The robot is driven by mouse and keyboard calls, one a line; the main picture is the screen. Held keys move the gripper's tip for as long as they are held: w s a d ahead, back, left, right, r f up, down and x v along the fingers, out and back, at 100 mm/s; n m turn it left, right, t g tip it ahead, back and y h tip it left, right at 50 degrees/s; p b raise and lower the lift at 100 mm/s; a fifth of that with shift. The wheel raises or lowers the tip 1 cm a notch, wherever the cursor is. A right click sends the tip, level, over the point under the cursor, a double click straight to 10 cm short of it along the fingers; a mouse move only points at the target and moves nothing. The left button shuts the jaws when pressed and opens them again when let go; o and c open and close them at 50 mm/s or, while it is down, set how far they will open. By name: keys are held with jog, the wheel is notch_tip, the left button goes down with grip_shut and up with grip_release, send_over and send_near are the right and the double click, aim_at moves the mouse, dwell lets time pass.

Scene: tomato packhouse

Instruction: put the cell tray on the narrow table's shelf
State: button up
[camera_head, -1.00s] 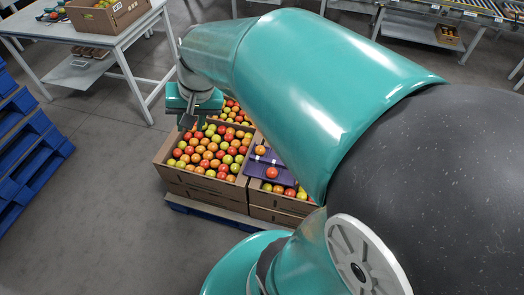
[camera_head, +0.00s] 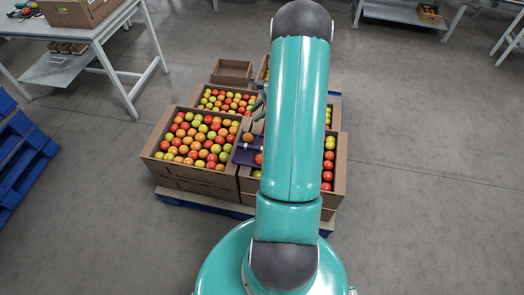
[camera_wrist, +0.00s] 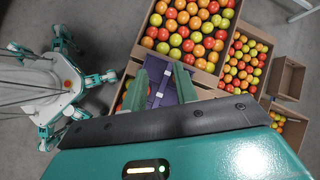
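The purple cell tray (camera_head: 245,155) lies on top of the tomato crates, with a tomato or two on or beside it; my arm hides its right part. In the wrist view the tray (camera_wrist: 164,92) shows between and under the two fingers of my gripper (camera_wrist: 168,64). The fingers are apart with a gap between them, and I see no grip on the tray. In the head view my arm mostly hides the gripper. A light table (camera_head: 105,30) with a lower shelf (camera_head: 65,72) stands at upper left; I cannot tell whether it is the narrow table.
Cardboard crates (camera_head: 145,150) full of tomatoes stand on a blue pallet, with an empty crate (camera_head: 231,70) behind. Small items lie on the left table's shelf. Another low shelf (camera_head: 390,12) holds a crate at upper right. Blue pallets (camera_head: 25,150) are at left. Floor at right is clear.

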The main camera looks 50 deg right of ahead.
jog(key=s+d+f+m+t, duration=0.1)
jog(key=s+d+f+m, duration=0.1)
jog(key=f, duration=0.3)
jog(key=s+d+f+m, duration=0.2)
jog(key=s+d+f, duration=0.1)
jog(key=f, duration=0.3)
jog(key=s+d+f+m+t+h, duration=0.1)
jog(key=s+d+f+m, duration=0.1)
jog(key=f, duration=0.4)
jog(key=shift+s+d+f+m+t, duration=0.15)
jog(key=shift+s+m, duration=0.15)
jog(key=shift+s, duration=0.35)
jog(key=shift+s+d+r+m+t, duration=0.15)
jog(key=shift+s+m, duration=0.15)
jog(key=shift+s, duration=0.3)
send_near(259, 147)
jog(key=shift+a+f, duration=0.25)
jog(key=shift+f, duration=0.7)
jog(key=shift+x, duration=2.95)
jog(key=shift+w+d, duration=0.1)
jog(key=shift+d, duration=0.05)
grip_shut()
jog(key=shift+r, duration=0.2)
